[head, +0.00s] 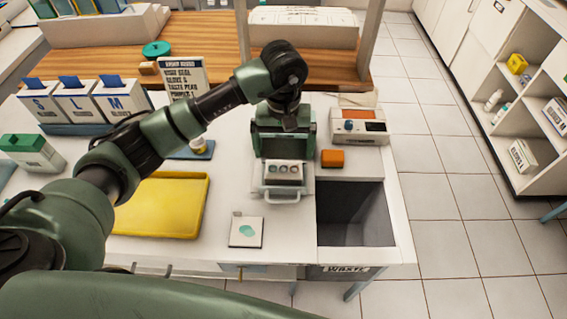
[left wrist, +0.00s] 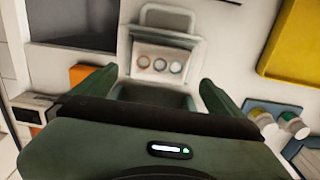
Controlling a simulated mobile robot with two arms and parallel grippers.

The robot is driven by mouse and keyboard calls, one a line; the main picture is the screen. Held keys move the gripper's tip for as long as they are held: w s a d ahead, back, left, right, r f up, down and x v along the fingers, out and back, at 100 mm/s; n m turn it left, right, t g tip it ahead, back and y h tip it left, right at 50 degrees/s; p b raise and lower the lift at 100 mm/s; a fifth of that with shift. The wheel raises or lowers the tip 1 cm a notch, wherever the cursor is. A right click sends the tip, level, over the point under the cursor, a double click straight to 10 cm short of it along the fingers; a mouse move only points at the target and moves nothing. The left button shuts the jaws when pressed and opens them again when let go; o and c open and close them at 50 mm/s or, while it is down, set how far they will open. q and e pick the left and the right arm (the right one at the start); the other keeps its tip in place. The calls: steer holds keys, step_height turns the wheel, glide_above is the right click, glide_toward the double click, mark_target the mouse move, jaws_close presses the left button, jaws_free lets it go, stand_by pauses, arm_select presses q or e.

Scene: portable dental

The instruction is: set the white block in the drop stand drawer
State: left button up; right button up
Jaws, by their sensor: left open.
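A pale piece with three round openings (head: 284,169), which looks like the white block, sits in the front part of the pulled-out drop stand drawer (head: 290,192). It also shows in the left wrist view (left wrist: 160,64). I cannot tell whether it is fully seated. The drawer has a loop handle at its front. My left gripper (head: 284,150) is over the back of the drawer, its green fingers spread apart with nothing between them. In the left wrist view the left gripper (left wrist: 155,88) has a finger on each side of the drawer. My right gripper is not in view.
The waste bin opening (head: 352,215) lies right of the drawer. An orange box (head: 332,158) and a grey device (head: 362,127) stand behind it. A yellow tray (head: 162,205) and small bottles (left wrist: 292,124) are on the other side. A white pad (head: 246,240) lies in front.

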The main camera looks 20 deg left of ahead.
arm_select(q)
steer(key=shift+r+b, duration=0.4)
steer(key=shift+r, duration=1.85)
